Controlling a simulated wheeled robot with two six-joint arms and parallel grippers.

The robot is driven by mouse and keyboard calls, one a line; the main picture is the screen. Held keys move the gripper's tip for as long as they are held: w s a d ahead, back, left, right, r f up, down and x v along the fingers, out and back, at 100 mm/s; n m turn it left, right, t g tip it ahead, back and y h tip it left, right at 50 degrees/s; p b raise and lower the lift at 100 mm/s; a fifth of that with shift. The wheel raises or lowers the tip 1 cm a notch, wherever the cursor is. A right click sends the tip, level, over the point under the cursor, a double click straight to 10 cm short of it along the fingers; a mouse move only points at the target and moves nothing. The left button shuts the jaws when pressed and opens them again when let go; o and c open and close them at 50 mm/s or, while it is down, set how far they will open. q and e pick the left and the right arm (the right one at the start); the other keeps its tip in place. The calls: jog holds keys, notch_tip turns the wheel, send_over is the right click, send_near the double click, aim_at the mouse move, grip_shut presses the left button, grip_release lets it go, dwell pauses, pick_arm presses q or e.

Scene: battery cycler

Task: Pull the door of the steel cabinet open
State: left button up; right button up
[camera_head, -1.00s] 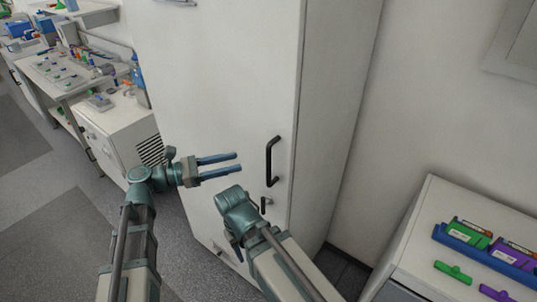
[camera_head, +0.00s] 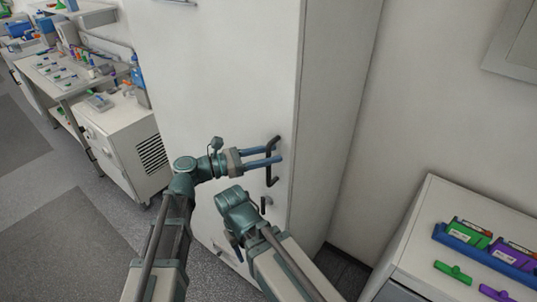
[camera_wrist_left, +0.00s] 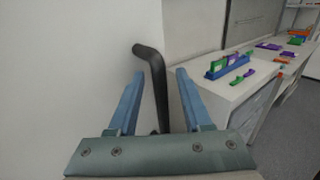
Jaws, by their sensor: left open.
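The steel cabinet (camera_head: 225,80) is tall and white, and its door looks shut. Its black bar handle (camera_head: 270,172) runs upright near the door's right edge, with a small lock fitting just below it. My left gripper (camera_head: 279,154) is open at the handle. In the left wrist view, the black handle (camera_wrist_left: 155,80) stands between the two blue fingers (camera_wrist_left: 155,85), with gaps on both sides, so it is not clamped. My right arm (camera_head: 240,215) shows in front of the cabinet, below the left gripper; its fingertips cannot be made out.
A white counter (camera_head: 415,240) stands at the lower right with a blue tray (camera_head: 480,252) and coloured clips. A white vented unit (camera_head: 125,145) and a lab bench (camera_head: 65,75) are at the left. Grey floor is free at the lower left.

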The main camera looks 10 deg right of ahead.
pick_arm(q)
grip_shut()
dwell(1.3)
